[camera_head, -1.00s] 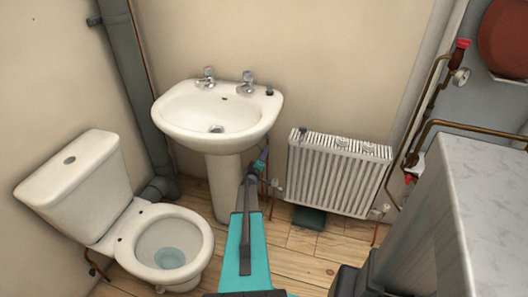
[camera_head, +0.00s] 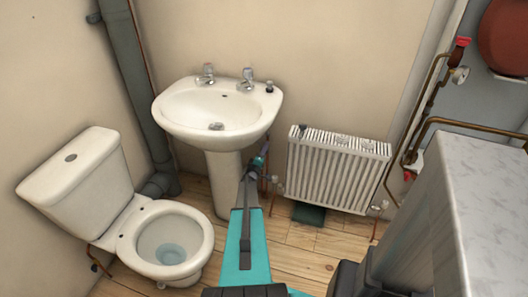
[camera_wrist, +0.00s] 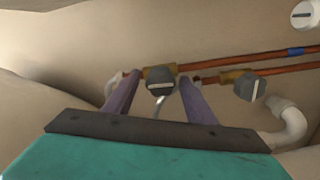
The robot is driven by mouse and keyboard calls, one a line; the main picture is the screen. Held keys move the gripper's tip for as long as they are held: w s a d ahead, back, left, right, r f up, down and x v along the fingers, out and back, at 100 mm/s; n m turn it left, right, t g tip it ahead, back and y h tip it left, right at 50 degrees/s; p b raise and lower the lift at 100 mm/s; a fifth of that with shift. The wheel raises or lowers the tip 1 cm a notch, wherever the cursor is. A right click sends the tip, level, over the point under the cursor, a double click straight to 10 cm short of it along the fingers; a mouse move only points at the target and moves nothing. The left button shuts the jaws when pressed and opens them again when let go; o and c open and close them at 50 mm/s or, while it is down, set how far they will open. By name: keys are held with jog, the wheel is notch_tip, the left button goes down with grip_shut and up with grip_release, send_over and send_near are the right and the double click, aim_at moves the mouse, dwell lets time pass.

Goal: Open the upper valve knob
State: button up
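In the wrist view, a dark round valve knob (camera_wrist: 160,78) with a pale bar across its face sits on a brass fitting in a copper pipe. A second dark knob (camera_wrist: 250,88) of the same kind is to its right. I cannot tell for certain which is the upper one. My gripper (camera_wrist: 159,82) is open, with one purple-grey finger on each side of the first knob; contact is not clear. In the head view, my gripper (camera_head: 259,163) is small and partly hidden, low beside the right of the sink pedestal.
A white round knob (camera_wrist: 303,15) is at the wrist view's upper right. The sink (camera_head: 215,145) rises left of my gripper, with the toilet (camera_head: 120,215) further left. The radiator (camera_head: 333,170) is close on the right. Some floor (camera_head: 300,245) is clear.

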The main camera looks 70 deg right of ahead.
jog(key=shift+a, duration=0.1)
jog(key=a+b, duration=0.1)
jog(key=a, duration=1.2)
jog(key=shift+s+a, duration=0.35)
jog(key=shift+s, duration=0.05)
dwell(0.6)
